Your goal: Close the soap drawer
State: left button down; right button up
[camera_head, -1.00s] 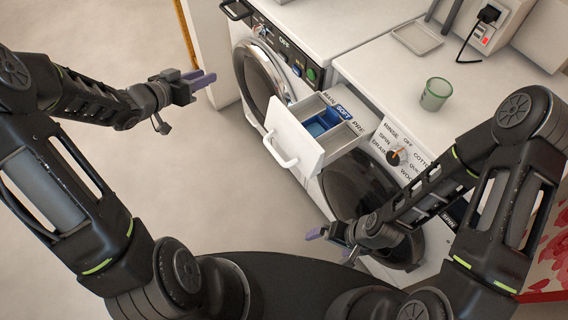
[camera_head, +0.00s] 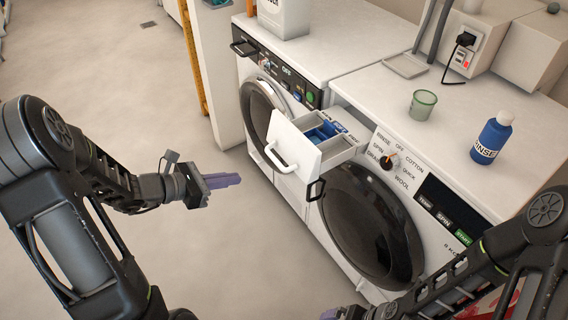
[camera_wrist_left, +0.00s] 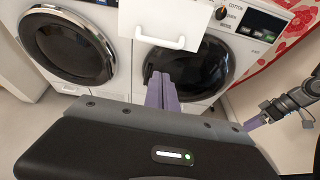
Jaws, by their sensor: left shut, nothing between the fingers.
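The soap drawer (camera_head: 297,145) is pulled out of the right washing machine (camera_head: 395,160), with its white front and handle facing left and blue compartments inside. In the left wrist view the drawer front (camera_wrist_left: 165,20) and its handle show at the top, beyond my fingers. My left gripper (camera_head: 222,181) is shut and empty, left of and below the drawer front, apart from it. The purple fingers also show in the left wrist view (camera_wrist_left: 161,90). My right gripper (camera_head: 343,313) is low at the bottom edge of the head view, partly cut off, and its jaws are unclear.
A second washer (camera_head: 262,105) stands to the left. On the worktop are a green cup (camera_head: 423,104), a blue rinse bottle (camera_head: 492,138) and a white container (camera_head: 284,18). A black-handled latch (camera_head: 315,190) shows below the drawer. The floor at left is clear.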

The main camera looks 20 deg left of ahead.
aim_at(288, 150)
pick_arm(q)
jog(key=shift+t+h, duration=0.6)
jog(key=shift+t, duration=0.2)
jog(key=r, duration=0.1)
jog(key=w+r, duration=0.1)
jog(key=r, duration=0.2)
jog(key=shift+w+d, duration=0.2)
jog(key=shift+w, duration=0.1)
jog(key=shift+d+f, duration=0.1)
jog(key=x, duration=1.4)
